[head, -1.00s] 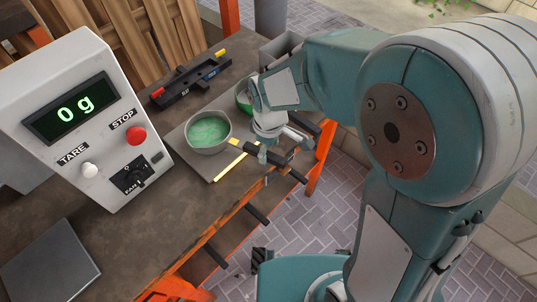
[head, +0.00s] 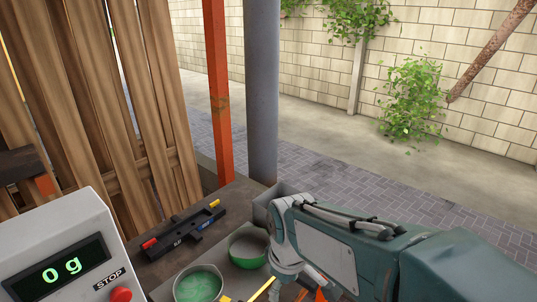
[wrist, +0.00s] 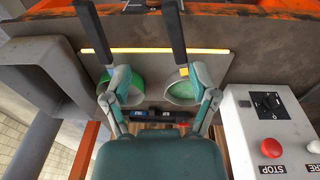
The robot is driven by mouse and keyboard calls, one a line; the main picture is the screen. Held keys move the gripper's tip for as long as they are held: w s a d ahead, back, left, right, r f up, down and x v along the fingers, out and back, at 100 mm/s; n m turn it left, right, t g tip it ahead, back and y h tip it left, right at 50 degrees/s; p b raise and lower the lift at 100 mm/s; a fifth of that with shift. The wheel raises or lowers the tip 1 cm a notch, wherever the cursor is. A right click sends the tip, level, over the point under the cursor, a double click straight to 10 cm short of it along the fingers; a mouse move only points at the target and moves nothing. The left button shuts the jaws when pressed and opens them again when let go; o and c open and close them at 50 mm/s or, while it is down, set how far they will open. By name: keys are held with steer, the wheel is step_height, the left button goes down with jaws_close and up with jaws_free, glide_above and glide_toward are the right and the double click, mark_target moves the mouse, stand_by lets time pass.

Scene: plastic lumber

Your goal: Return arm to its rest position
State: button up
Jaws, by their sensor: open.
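My gripper (wrist: 130,22) shows in the wrist view with its two dark fingers spread apart and nothing between them. In the head view my arm reaches in from the lower right, over the workbench, and its fingers are cut off by the lower edge. The head view shows the near bowl (head: 200,285) and the far bowl (head: 248,250), partly behind my wrist.
A control box (head: 62,262) reading 0 g stands at left, beside the bowls. A grey open bin (wrist: 45,75), an orange post (head: 217,90) and a grey column (head: 262,90) are close by.

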steer(key=s+d+r+m+t, duration=0.4)
steer(key=s+d+r+m, duration=0.2)
steer(key=s+d+m, duration=0.4)
steer(key=shift+s+d, duration=0.2)
steer(key=shift+d, duration=1.05)
